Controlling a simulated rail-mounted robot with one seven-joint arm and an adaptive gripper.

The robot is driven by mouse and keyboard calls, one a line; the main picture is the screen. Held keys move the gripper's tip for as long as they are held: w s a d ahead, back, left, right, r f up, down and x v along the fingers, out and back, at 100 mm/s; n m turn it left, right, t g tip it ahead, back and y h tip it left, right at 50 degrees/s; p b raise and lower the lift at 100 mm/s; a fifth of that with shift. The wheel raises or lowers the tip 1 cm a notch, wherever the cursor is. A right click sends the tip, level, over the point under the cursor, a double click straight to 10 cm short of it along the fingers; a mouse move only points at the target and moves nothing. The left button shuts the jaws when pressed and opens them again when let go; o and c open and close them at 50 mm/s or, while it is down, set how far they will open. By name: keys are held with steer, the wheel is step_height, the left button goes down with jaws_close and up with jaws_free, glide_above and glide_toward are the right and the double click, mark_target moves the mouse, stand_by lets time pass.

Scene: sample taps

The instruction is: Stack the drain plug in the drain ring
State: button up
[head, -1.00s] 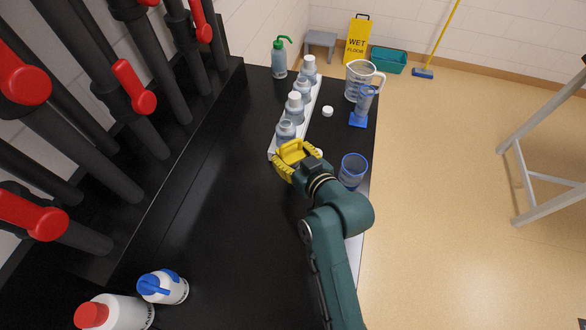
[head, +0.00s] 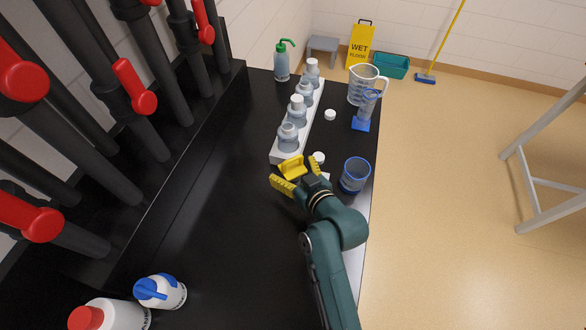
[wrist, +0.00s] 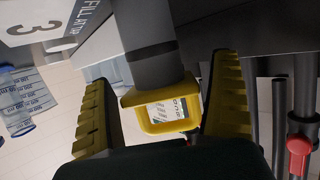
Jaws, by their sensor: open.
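I cannot pick out the drain plug or the drain ring for certain in either view. My gripper (head: 292,171) is open over the black bench, just in front of the near end of the white bottle rack. Its yellow fingers also show spread apart in the wrist view (wrist: 160,78). A yellow loop-shaped piece (head: 292,166) shows between the fingers, and in the wrist view (wrist: 143,116) a printed label is visible through it. I cannot tell whether the loop belongs to my gripper. I see nothing gripped for certain.
A white rack (head: 277,158) holds several bottles. White caps (head: 318,157) (head: 330,115) lie beside it. Red-handled taps (head: 134,87) line the left. The bench's middle is clear.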

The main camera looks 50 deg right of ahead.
steer(key=shift+r, duration=0.2)
steer(key=p+v, duration=0.2)
steer(key=v, duration=1)
steer(key=w+a+r+n+t, duration=0.1)
steer(key=w+a+r+t, duration=0.1)
steer(key=r, duration=0.6)
steer(key=w+a+r+n+t+y, duration=0.1)
steer(key=w+a+r+t, duration=0.1)
steer(key=w+a+r, duration=0.2)
steer(key=w+a+r+n+t+y, duration=0.1)
steer(key=w+a+r, duration=0.2)
steer(key=r, duration=0.9)
steer(key=a, duration=0.3)
steer(key=shift+r+t, duration=0.35)
steer(key=shift+t, duration=0.05)
steer(key=shift+o, duration=0.4)
steer(key=s+a+r+t+y, duration=0.1)
steer(key=s+a+r+t, duration=0.1)
steer(key=a+r, duration=0.5)
step_height(320, 180, up, 4)
steer(key=shift+s+a+r+t+y, duration=0.1)
steer(key=shift+s+a+t+y, duration=0.2)
steer(key=shift+t, duration=0.2)
steer(key=shift+d, duration=0.1)
